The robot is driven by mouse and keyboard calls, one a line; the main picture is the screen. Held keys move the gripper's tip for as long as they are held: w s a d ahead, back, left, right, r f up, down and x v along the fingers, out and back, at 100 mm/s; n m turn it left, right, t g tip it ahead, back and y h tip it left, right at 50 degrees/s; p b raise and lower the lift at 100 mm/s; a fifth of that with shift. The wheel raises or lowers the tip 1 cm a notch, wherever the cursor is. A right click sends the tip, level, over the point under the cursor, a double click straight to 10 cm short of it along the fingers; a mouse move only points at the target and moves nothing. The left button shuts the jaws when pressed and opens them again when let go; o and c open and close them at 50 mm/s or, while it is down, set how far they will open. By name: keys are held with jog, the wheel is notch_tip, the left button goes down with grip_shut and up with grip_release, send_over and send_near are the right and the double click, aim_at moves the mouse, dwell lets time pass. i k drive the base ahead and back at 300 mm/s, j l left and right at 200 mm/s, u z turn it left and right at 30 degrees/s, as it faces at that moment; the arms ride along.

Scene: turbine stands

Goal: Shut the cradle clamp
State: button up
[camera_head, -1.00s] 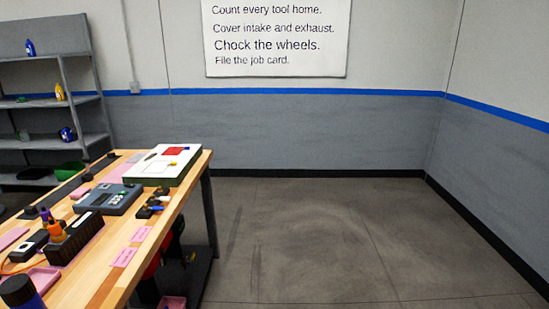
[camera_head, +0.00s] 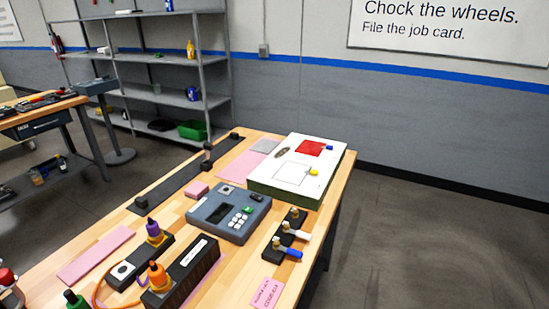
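I cannot clearly pick out the cradle clamp. A long dark rail (camera_head: 187,181) with small black upright blocks lies along the far left edge of the wooden workbench (camera_head: 205,165). A black block (camera_head: 271,240) with brass posts and white and blue handles sits near the bench's right edge. I cannot tell whether either is part of the cradle. My gripper is not in view.
A grey keypad device (camera_head: 228,213) and a white-topped box (camera_head: 290,169) with a red patch are on the bench. Black holders with orange (camera_head: 158,277) and purple tops stand at the front. Shelving (camera_head: 165,95) is behind. Grey floor (camera_head: 410,230) on the right is clear.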

aim_at(207, 146)
jog(key=i+u, duration=0.7)
